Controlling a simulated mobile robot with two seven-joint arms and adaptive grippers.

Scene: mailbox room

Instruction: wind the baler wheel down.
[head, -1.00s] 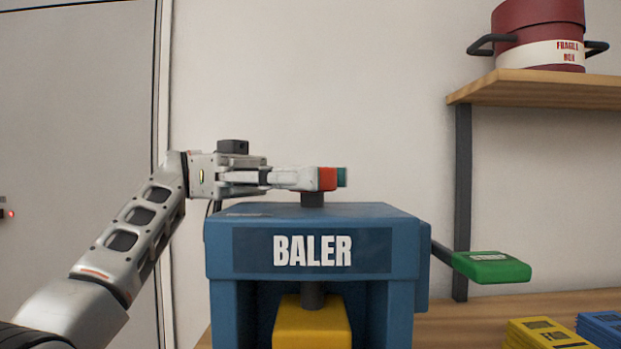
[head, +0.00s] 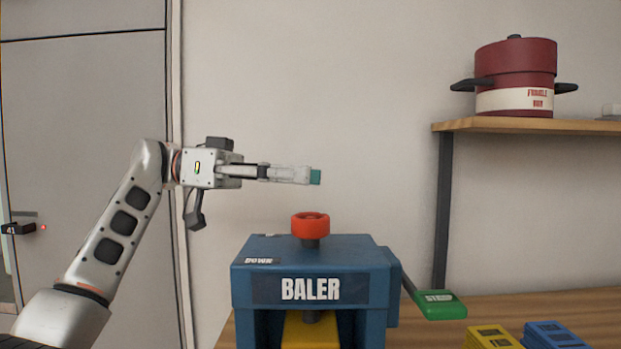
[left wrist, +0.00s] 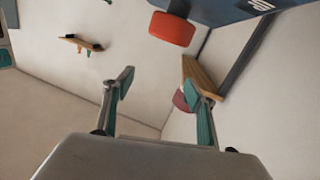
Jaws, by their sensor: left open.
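The blue baler (head: 315,262) stands on a wooden bench, with its name on the front and a small DOWN label on top. Its red wheel (head: 310,222) sits on a dark post above the top. A yellow block (head: 312,328) shows inside under the post. My left gripper (head: 315,177) is above the wheel, apart from it and empty. In the left wrist view the left gripper's two teal-padded fingers (left wrist: 165,95) are spread apart, and the red wheel (left wrist: 172,29) is beyond them at the top. My right gripper is not in view.
A green STRAP lever (head: 440,304) sticks out from the baler's right side. Yellow trays (head: 494,337) and blue trays (head: 553,335) lie on the bench (head: 515,304). A red pot (head: 516,78) stands on a wooden shelf (head: 530,125) at upper right. Free wall space surrounds the gripper.

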